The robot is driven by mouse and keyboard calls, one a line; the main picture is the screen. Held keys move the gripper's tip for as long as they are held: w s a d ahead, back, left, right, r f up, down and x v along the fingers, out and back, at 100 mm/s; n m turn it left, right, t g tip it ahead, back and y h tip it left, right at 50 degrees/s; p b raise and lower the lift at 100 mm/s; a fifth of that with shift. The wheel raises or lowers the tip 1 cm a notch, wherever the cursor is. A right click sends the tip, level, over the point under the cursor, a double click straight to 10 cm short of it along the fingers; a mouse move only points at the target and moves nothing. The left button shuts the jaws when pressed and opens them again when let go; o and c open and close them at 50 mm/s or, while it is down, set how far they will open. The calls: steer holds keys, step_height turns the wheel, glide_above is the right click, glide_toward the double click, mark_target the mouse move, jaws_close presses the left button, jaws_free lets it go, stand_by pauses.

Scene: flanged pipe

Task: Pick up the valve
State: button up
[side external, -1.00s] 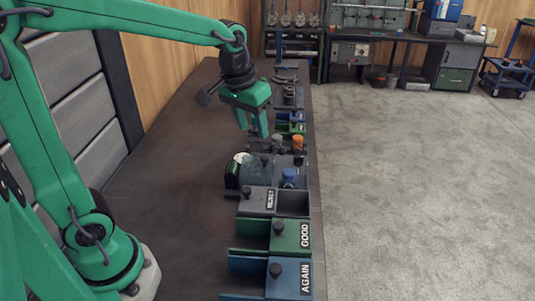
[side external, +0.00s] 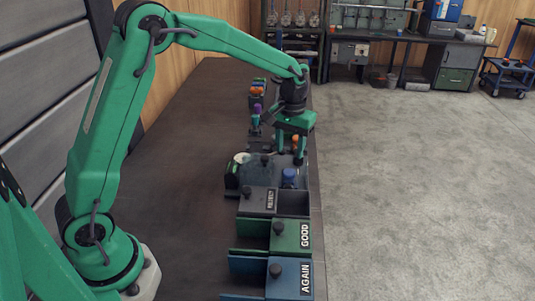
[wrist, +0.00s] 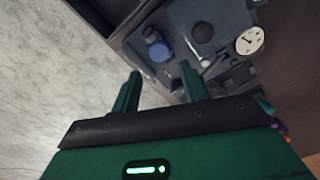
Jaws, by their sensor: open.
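I cannot tell for certain which part is the valve. A blue-capped fitting (side external: 289,175) stands upright on the grey fixture plate, and it also shows in the wrist view (wrist: 158,50), beyond my fingertips. My gripper (side external: 289,154) is open and points down, just behind the blue-capped fitting in the side view. In the wrist view my two fingers (wrist: 161,72) are apart, with no part clearly held between them. An orange-topped part (side external: 296,140) is partly hidden by my gripper. Whether my fingers touch anything is unclear.
Bins marked REJECT (side external: 257,202), GOOD (side external: 290,238) and AGAIN (side external: 290,278) line the bench's near right edge. A white dial gauge (wrist: 249,41) and a dark knob (wrist: 203,32) are near the fixture. Orange and purple parts (side external: 257,100) stand farther back. The bench's left side is clear.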

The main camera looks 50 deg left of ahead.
mark_target(289, 172)
steer(key=shift+f, duration=3.9)
steer(key=shift+w, duration=0.1)
steer(key=c, duration=0.9)
steer(key=shift+r, duration=0.2)
steer(key=shift+r, duration=0.6)
steer(key=r, duration=0.3)
steer(key=shift+s+d+r, duration=0.1)
steer(key=shift+s+d, duration=0.1)
steer(key=shift+d, duration=0.2)
steer(key=s+d+r, duration=0.2)
steer(key=d, duration=0.1)
steer(key=s+d+r, duration=0.2)
steer(key=d, duration=0.1)
steer(key=s+d+r, duration=0.2)
steer(key=d, duration=0.1)
steer(key=shift+d+r, duration=0.1)
steer(key=shift+r, duration=0.05)
